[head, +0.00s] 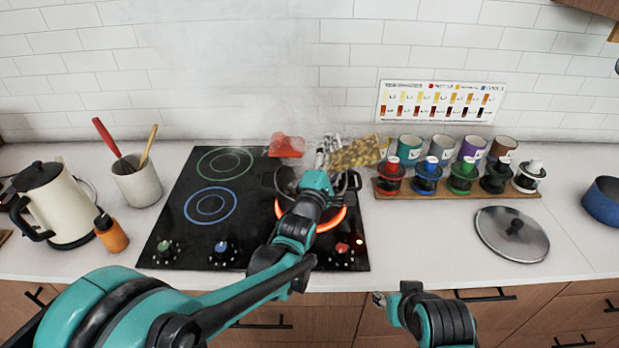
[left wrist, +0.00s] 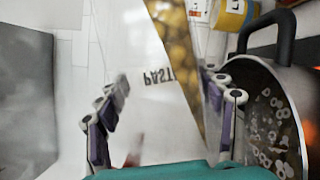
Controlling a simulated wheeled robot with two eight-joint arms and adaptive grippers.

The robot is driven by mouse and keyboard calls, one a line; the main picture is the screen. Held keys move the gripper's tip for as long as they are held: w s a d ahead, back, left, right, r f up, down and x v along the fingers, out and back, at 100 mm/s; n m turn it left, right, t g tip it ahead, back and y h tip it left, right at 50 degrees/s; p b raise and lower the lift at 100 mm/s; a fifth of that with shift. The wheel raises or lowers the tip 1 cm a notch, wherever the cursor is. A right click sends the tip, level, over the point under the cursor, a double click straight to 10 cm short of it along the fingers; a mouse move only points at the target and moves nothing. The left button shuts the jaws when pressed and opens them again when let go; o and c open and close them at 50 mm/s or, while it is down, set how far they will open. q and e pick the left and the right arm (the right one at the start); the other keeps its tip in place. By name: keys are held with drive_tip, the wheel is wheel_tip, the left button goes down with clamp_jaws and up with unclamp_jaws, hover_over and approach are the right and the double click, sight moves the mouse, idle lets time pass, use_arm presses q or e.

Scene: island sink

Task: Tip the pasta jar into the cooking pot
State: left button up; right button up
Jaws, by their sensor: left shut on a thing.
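The pasta jar (head: 358,153) is clear with golden pasta inside. It lies tilted almost on its side above the right part of the cooking pot (head: 286,180). My left gripper (head: 325,150) is shut on the jar. In the left wrist view the jar (left wrist: 178,50) is between the fingers of that gripper (left wrist: 165,105), its label upside down and the pasta along a slanted line. The pot (left wrist: 255,105) is at the right there, with pale ring-like bits in it. My left arm hides part of the pot. My right gripper (head: 379,299) is low in the head view, its fingers unclear.
The pot stands on a glowing burner (head: 335,222) of the black hob (head: 180,235), with steam above. A red spoon rest (head: 286,145) is behind it. Colored-lid jars (head: 427,176) and mugs (head: 444,149) stand right. A glass lid (head: 511,234) lies on the counter.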

use_arm(q)
drive_tip(key=shift+d, duration=0.25)
drive_tip(key=shift+a+r, duration=0.1)
drive_tip(key=shift+a, duration=0.25)
drive_tip(key=shift+d+n, duration=0.15)
drive_tip(key=shift+n, duration=0.15)
drive_tip(key=shift+a+r, duration=0.1)
drive_tip(key=shift+a, duration=0.1)
drive_tip(key=shift+d+n, duration=0.1)
drive_tip(key=shift+n, duration=0.2)
drive_tip(key=shift+a, duration=0.2)
drive_tip(key=shift+r+t, duration=0.1)
drive_tip(key=shift+t, duration=0.2)
